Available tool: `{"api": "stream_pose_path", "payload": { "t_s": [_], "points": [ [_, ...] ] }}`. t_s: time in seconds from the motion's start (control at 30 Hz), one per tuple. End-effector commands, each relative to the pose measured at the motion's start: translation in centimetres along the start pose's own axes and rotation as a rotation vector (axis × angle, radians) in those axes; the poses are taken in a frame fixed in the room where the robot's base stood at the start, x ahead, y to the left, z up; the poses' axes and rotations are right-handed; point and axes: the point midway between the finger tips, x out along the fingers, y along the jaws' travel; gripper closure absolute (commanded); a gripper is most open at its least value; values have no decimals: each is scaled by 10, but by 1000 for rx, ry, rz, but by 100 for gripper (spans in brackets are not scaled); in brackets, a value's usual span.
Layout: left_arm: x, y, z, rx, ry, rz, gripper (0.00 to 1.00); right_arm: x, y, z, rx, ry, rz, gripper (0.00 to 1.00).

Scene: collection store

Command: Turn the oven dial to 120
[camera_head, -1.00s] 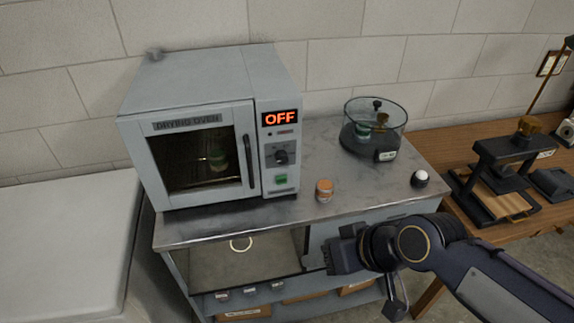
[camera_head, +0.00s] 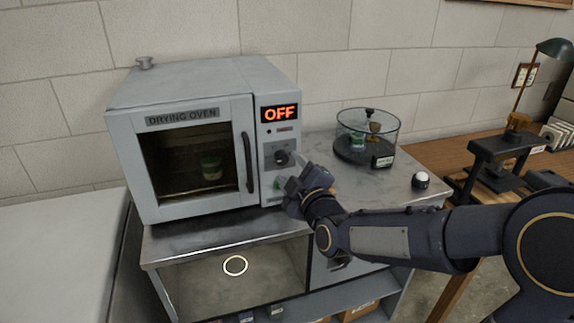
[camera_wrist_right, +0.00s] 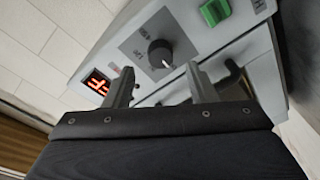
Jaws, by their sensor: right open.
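The grey drying oven (camera_head: 190,80) stands on the metal bench, its display (camera_head: 279,114) reading OFF in orange. The black dial (camera_head: 282,158) is on the oven's right-hand panel, below the display. In the right wrist view the dial (camera_wrist_right: 159,53) sits just beyond my fingertips, with a pale pointer mark on it. My right gripper (camera_head: 290,175) is open and empty, close in front of the panel near the dial, apart from it. In the right wrist view the two fingers of the gripper (camera_wrist_right: 164,80) are spread. My left gripper is not in view.
The green switch (camera_wrist_right: 215,11) is beside the dial; my gripper partly covers it in the head view. A glass desiccator (camera_head: 366,140) and a white-topped black knob (camera_head: 420,181) stand to the right.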

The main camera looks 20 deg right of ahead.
Motion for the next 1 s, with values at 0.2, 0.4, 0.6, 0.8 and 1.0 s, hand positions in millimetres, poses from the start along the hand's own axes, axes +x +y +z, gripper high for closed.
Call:
{"api": "stream_pose_path", "payload": {
  "t_s": [0.2,0.4,0.6,0.8,1.0],
  "points": [
    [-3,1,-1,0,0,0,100,31,0,0,1,-2,-2,49],
    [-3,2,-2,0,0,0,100,40,-1,0,2,-1,-3,49],
    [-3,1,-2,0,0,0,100,40,0,0,3,0,-2,49],
    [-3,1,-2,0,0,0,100,40,0,0,3,0,-2,75],
    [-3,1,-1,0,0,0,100,39,-1,0,4,0,-2,93]
  ]
}}
